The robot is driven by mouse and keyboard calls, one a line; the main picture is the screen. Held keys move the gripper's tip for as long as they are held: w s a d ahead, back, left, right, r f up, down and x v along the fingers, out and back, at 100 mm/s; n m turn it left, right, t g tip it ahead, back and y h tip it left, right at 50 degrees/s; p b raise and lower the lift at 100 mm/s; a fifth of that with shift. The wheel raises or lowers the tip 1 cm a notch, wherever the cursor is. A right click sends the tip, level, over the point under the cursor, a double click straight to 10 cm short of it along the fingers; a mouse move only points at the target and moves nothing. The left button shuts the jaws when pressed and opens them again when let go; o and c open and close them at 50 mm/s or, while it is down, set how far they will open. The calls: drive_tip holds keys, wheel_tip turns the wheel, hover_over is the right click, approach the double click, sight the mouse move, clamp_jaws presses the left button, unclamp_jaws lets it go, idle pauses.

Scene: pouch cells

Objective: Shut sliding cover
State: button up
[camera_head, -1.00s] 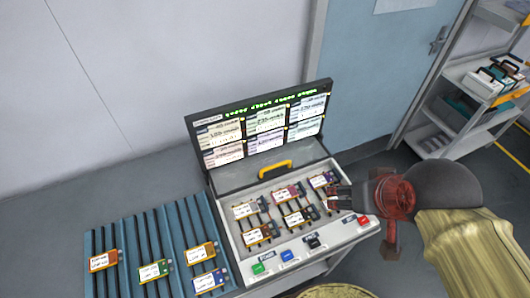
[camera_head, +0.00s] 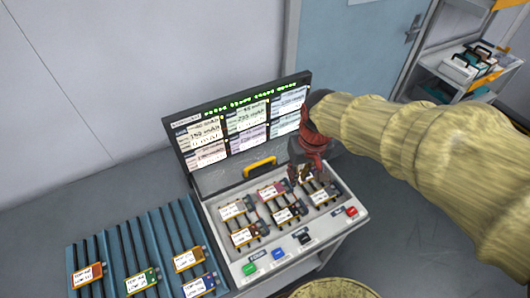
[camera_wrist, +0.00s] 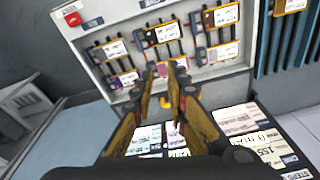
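The tester (camera_head: 335,228) has a grey sliding cover (camera_head: 222,180) with a yellow handle (camera_head: 260,166), pushed to the back below the upright display panel. The cell bays in front of it are uncovered. My gripper (camera_head: 300,176) is above the right rear of the bays, to the right of the handle, and hides part of the upper right cell. In the wrist view, where the tester appears upside down, the two fingers (camera_wrist: 167,72) stand apart with a gap between them. A bit of the yellow handle (camera_wrist: 165,101) shows between them, farther off. The gripper holds nothing.
Several pouch cells (camera_head: 284,214) lie in the bays, with coloured buttons (camera_head: 278,253) along the front edge. A blue rack (camera_head: 160,232) with more cells stands at the left. The display panel (camera_head: 240,122) rises behind the cover. A shelf trolley (camera_head: 450,80) is at the back right.

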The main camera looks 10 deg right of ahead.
drive_tip(key=shift+n, duration=0.7)
drive_tip(key=w+a+f, duration=0.1)
drive_tip(key=w+f, duration=0.2)
drive_tip(key=w, duration=0.1)
drive_tip(key=w+a+f, duration=0.2)
drive_tip(key=w+f, duration=0.1)
drive_tip(key=w+a+f, duration=0.1)
drive_tip(key=w+f, duration=0.2)
drive_tip(key=w, duration=0.1)
drive_tip(key=shift+w+a+b, duration=0.15)
drive_tip(key=shift+w+b, duration=0.15)
drive_tip(key=shift+b, duration=0.05)
clamp_jaws()
drive_tip(key=w+a+r+n+t, duration=0.1)
drive_tip(key=w+a+r+t, duration=0.1)
drive_tip(key=w, duration=0.6)
drive_tip(key=shift+n+y, duration=0.3)
drive_tip(key=shift+y, duration=0.1)
drive_tip(key=b+x, duration=0.1)
drive_tip(key=x, duration=0.4)
drive_tip(key=b+x, duration=0.1)
drive_tip(key=x, duration=0.4)
drive_tip(key=shift+d+f, duration=0.2)
drive_tip(key=shift+f, duration=0.05)
